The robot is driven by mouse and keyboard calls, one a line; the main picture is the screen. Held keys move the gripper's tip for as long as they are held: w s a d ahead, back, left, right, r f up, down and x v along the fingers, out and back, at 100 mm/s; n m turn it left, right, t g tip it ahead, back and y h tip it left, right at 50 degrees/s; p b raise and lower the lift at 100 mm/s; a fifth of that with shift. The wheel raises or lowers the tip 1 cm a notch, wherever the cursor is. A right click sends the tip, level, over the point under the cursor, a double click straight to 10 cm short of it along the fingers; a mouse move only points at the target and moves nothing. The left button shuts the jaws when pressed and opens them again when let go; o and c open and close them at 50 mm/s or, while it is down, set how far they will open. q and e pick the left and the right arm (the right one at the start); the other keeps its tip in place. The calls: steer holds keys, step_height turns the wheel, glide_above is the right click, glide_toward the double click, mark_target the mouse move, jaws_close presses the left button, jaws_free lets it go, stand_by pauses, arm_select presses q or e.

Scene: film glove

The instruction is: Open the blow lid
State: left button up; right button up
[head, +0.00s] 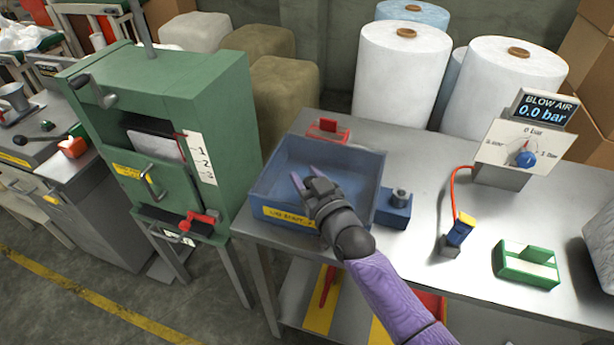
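I cannot pick out for certain which part is the blow lid. The blow air box (519,151) on the right of the table has a dial with a blue knob, and its display (543,109) reads 0.0 bar. A red hose (456,185) runs from it to a small blue and yellow piece (459,232) on a grey base. My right gripper (303,174) is over the blue bin (350,160), its two fingers apart, with nothing seen between them. It is well left of the blow air box. My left gripper is out of view.
A green machine (175,90) with a handled door stands left of the metal table (420,150). A blue block with a grey knob (394,208), a red piece (328,130) and a green block (527,264) stand on the table. White rolls (400,75) stand behind. The table's middle is clear.

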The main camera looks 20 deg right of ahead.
jaws_close()
stand_by(0.9)
